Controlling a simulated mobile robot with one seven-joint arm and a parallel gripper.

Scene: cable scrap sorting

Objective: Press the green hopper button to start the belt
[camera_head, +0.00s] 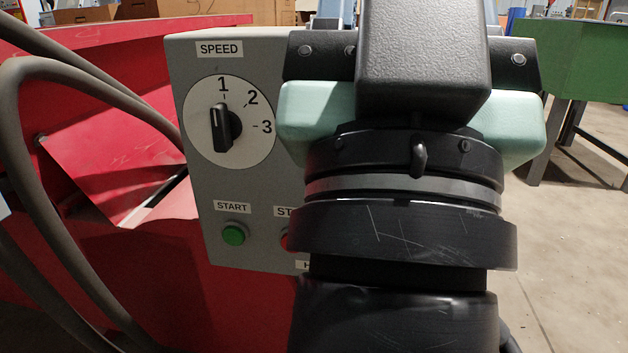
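A grey control box (185,125) is mounted on the red machine. It has a green button (233,234) under a START label, left of my arm and fully visible. A red button (285,239) under a partly covered "ST" label is mostly hidden behind my wrist. A SPEED dial (225,128) has its black knob pointing toward 1. My gripper (420,60), with mint-green side parts, is in front of the right part of the box, up and right of the green button and apart from it in the picture. Its fingertips cannot be made out.
Thick grey cables (100,75) loop down the left side. The red machine body (120,160) fills the left and lower area. A green bench (585,65) stands at the right, with bare concrete floor (570,260) before it. Cardboard boxes are at the back left.

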